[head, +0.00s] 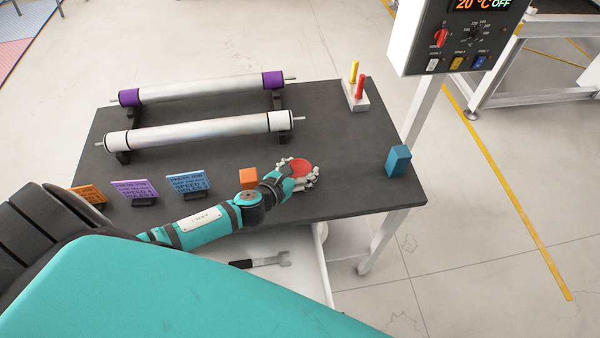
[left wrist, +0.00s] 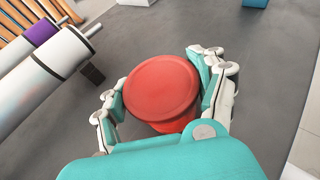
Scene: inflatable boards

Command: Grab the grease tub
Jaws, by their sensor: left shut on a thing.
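The grease tub is a round red tub (head: 301,167) with a flat lid, on or just above the dark table near its front edge. My left gripper (head: 304,178) is around it, fingers on both sides. In the left wrist view the red tub (left wrist: 161,88) sits between the two fingers of my left gripper (left wrist: 160,90), which are shut on it. I cannot tell whether the tub touches the table. My right gripper is not in view.
The dark table (head: 340,135) holds two rollers (head: 200,131) at the back left, an orange block (head: 248,179) beside my left wrist, several small sign cards (head: 187,183), a blue block (head: 398,160) at the right and a holder with yellow and red pegs (head: 356,95). A control box (head: 458,35) stands behind right.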

